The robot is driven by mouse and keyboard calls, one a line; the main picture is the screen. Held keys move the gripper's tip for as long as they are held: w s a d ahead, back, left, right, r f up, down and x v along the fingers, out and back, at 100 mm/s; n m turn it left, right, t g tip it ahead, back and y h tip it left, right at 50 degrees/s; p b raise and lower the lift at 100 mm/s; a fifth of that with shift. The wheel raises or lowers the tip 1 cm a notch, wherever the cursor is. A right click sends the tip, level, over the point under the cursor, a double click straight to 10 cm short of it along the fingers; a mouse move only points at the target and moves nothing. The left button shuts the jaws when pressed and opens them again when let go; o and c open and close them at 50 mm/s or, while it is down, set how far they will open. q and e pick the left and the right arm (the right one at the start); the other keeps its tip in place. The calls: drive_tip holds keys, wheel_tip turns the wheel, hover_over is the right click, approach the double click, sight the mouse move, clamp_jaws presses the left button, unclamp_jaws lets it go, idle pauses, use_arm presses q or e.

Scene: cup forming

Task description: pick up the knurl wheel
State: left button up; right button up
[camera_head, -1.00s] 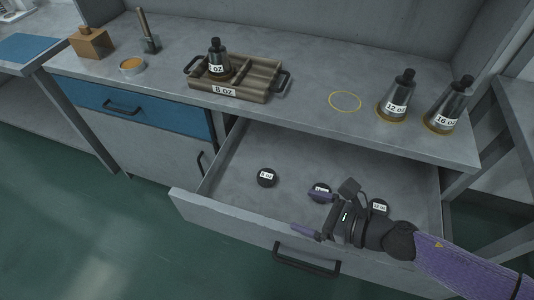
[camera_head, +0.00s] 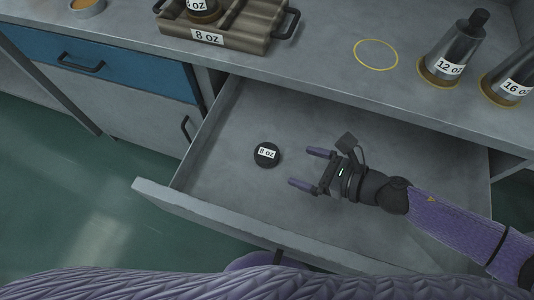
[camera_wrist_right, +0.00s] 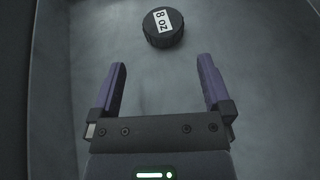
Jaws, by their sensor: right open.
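The knurl wheel, a small black disc labelled 8 oz (camera_head: 267,154), lies flat on the drawer floor toward its left side. It also shows at the top of the right wrist view (camera_wrist_right: 163,28). My right gripper (camera_head: 301,167) is inside the drawer, to the right of the wheel, with its purple fingers pointing at it. It is open and empty. In the right wrist view, the wheel sits beyond the fingertips (camera_wrist_right: 162,62), roughly centred between them and not touching. My left gripper is not in view.
The drawer (camera_head: 200,207) is pulled open, its walls around my gripper.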

sight(268, 154)
drive_tip(key=b+x, duration=0.2)
drive_tip(key=x, duration=0.7)
drive_tip(key=shift+w, duration=0.25)
drive_tip(key=shift+c, duration=0.3)
drive_tip(key=c, duration=1.2)
clamp_jaws()
